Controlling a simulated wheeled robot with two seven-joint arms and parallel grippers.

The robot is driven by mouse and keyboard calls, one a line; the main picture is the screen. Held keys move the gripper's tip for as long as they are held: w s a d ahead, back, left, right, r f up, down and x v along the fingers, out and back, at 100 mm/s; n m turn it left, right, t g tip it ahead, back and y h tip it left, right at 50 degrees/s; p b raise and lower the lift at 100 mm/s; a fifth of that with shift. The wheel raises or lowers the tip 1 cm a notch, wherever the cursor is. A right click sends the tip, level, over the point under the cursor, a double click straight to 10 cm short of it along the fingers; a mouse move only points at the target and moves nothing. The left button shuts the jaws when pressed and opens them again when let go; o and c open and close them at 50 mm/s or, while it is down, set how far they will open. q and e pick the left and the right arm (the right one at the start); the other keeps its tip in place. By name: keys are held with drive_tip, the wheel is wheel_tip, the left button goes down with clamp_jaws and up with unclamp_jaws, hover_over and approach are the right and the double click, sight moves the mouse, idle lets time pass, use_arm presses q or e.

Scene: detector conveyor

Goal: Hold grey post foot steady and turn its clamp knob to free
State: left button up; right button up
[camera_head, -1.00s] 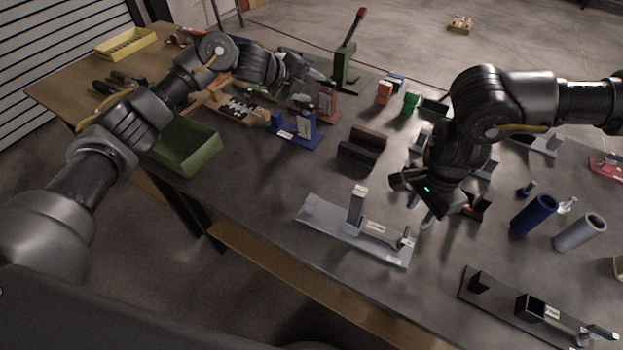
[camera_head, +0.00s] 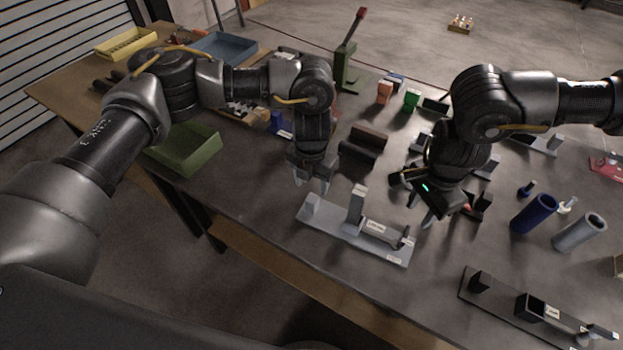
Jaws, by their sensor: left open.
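A light grey base plate (camera_head: 335,232) lies near the table's front edge. It carries an upright grey post (camera_head: 357,203), a white label and a small upright fitting (camera_head: 405,237) near its right end. Which part is the clamp knob is too small to tell. My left gripper (camera_head: 312,184) points down, open and empty, just behind and above the plate's left end, apart from the post. My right gripper (camera_head: 430,222) hangs behind and above the plate's right end. Its fingers are partly hidden by its dark body, so its opening is unclear.
A dark base (camera_head: 505,304) with black blocks lies at the front right. Blue (camera_head: 533,214) and grey (camera_head: 579,232) cylinders lie to the right. A green bin (camera_head: 186,150) is at the left.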

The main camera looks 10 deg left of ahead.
sight(312, 199)
use_arm(q)
wheel_tip(312, 199, down, 10)
drive_tip(key=shift+f, duration=0.1)
idle(0.4)
clamp_jaws()
